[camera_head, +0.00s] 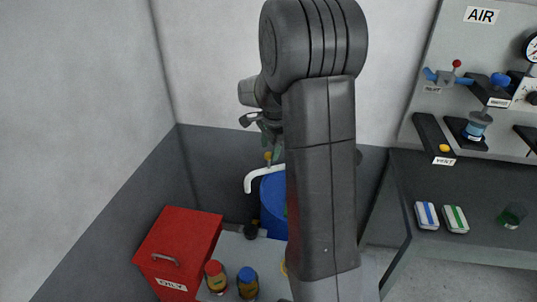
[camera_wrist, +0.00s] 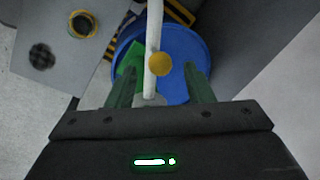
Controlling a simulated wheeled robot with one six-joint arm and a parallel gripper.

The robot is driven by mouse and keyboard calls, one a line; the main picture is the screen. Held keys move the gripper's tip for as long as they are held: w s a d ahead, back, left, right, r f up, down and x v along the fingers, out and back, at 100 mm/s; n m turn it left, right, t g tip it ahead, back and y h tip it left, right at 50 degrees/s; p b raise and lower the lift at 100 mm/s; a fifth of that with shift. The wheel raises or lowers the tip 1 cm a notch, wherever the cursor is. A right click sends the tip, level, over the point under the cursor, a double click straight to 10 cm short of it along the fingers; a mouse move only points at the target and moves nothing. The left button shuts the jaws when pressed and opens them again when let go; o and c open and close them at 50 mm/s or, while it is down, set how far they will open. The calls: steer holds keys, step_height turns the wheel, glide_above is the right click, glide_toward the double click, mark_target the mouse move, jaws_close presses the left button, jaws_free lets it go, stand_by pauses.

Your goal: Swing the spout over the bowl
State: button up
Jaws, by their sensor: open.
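The white curved spout (camera_head: 260,176) stands above a blue drum (camera_head: 273,200) in the head view, its bent end pointing down at the left. In the wrist view the spout (camera_wrist: 154,40) runs up the picture, with a yellow knob (camera_wrist: 159,64) beside it. My gripper (camera_wrist: 160,78) is open, with one dark green finger on each side of the spout; I cannot tell if either touches it. A round yellow-rimmed thing (camera_wrist: 82,24), perhaps the bowl, sits on a grey surface at the upper left. In the head view my arm hides much of this area.
A red lidded box (camera_head: 178,250) and two jars, red-capped (camera_head: 215,277) and blue-capped (camera_head: 247,283), stand at the lower left. A dark wall (camera_wrist: 245,40) rises close at the right in the wrist view. A bench (camera_head: 480,235) with small boxes stands at the right.

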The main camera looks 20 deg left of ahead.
mark_target(269, 153)
steer(key=shift+w+a+f, duration=0.1)
steer(key=shift+a+f, duration=0.1)
steer(key=shift+f, duration=0.85)
steer(key=shift+w+a+f, duration=0.1)
steer(key=shift+a+f, duration=0.05)
steer(key=shift+f, duration=0.85)
steer(key=shift+c, duration=0.2)
jaws_close()
